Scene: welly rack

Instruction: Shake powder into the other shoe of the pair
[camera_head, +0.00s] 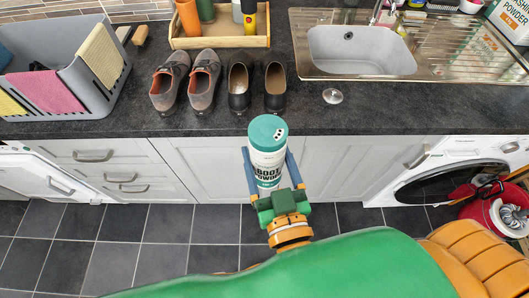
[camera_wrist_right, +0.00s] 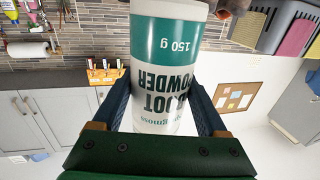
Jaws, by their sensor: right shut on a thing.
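A white and green boot powder bottle (camera_head: 267,150) with holes in its green cap is held upright or slightly tilted by my right gripper (camera_head: 270,175), in front of the counter edge. The bottle (camera_wrist_right: 165,70) fills the middle of the right wrist view, upside down there, between the blue fingers of the gripper (camera_wrist_right: 165,105). On the counter stand two pairs of shoes: grey-brown lace-up shoes (camera_head: 169,82) (camera_head: 204,80) on the left and dark slip-on shoes (camera_head: 239,88) (camera_head: 275,86) on the right. The bottle is apart from all of them. My left gripper is out of view.
A grey basket (camera_head: 100,103) with cloths stands on the left of the counter. A wooden tray (camera_head: 225,42) with bottles is behind the shoes. A sink (camera_head: 360,50) and a metal plug (camera_head: 332,96) are to the right. The counter front right of the shoes is mostly clear.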

